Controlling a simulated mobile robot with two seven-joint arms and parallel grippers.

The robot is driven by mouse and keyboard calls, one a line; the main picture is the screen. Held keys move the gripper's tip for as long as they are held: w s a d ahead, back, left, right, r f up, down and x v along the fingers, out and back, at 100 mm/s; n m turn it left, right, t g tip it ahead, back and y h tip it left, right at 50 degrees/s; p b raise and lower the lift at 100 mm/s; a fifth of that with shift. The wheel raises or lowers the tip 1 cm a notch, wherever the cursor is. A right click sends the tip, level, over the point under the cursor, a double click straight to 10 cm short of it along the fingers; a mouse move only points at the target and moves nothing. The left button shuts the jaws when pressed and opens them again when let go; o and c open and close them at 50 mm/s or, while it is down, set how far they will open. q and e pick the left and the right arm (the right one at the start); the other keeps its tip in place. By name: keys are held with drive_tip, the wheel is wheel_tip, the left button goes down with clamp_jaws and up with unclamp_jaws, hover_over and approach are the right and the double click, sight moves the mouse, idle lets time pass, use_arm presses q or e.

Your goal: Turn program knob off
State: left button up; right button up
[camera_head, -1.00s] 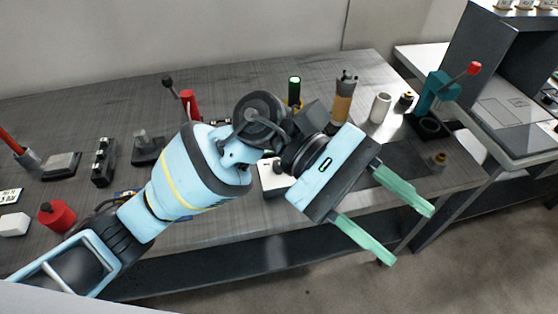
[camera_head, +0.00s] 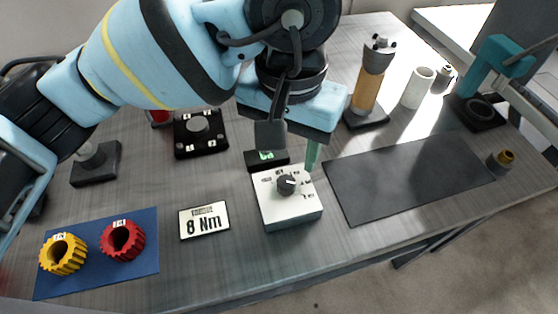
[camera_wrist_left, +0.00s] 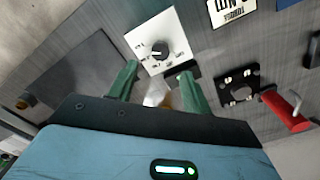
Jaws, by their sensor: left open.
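The program knob (camera_head: 286,184) is a dark round knob with a light pointer line. It sits on top of a white box (camera_head: 291,221) with printed marks around it. The knob also shows in the left wrist view (camera_wrist_left: 160,50). My left gripper (camera_wrist_left: 157,75) has green fingers, spread apart, with nothing between them. It is above and behind the white box, and its fingers point toward the box without gripping the knob. My right gripper is not in view.
A small black display (camera_head: 266,160) with green digits stands behind the box. An "8 Nm" sign (camera_head: 204,221) and a blue mat (camera_head: 100,252) with yellow and red knurled rings lie left. A dark mat (camera_head: 405,175) lies right. A black-and-orange cylinder (camera_head: 368,85) stands behind.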

sight(286, 181)
use_arm(q)
drive_tip(key=shift+w+f, duration=0.15)
drive_tip(key=shift+s+f, duration=0.25)
wheel_tip(286, 181, down, 6)
drive_tip(key=shift+r, duration=0.1)
drive_tip(key=shift+f, duration=0.7)
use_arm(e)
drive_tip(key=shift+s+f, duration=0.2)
use_arm(q)
drive_tip(key=shift+c, duration=0.3)
